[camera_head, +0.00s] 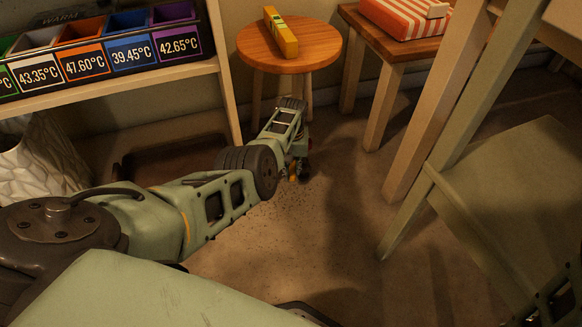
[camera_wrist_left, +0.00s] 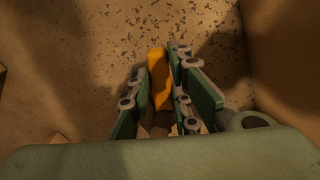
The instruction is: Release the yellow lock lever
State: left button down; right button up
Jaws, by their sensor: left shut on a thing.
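My left gripper (camera_head: 297,172) reaches down over the brown floor in the head view, in front of the round stool. It is shut on a yellow-orange lever (camera_wrist_left: 158,72), which stands between its two green fingers (camera_wrist_left: 165,95) in the left wrist view. In the head view only a small yellow bit of the lever (camera_head: 293,179) shows beneath the gripper. What the lever is attached to is hidden or too dark to tell.
A shelf (camera_head: 120,82) with temperature-labelled bins is at left. A green chair (camera_head: 515,185) stands right. Speckled floor lies clear between.

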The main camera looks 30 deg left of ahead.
aim_at(293, 170)
dwell(0.3)
pick_arm(q)
jog(key=c, duration=1.6)
grip_release()
notch_tip(293, 170, up, 12)
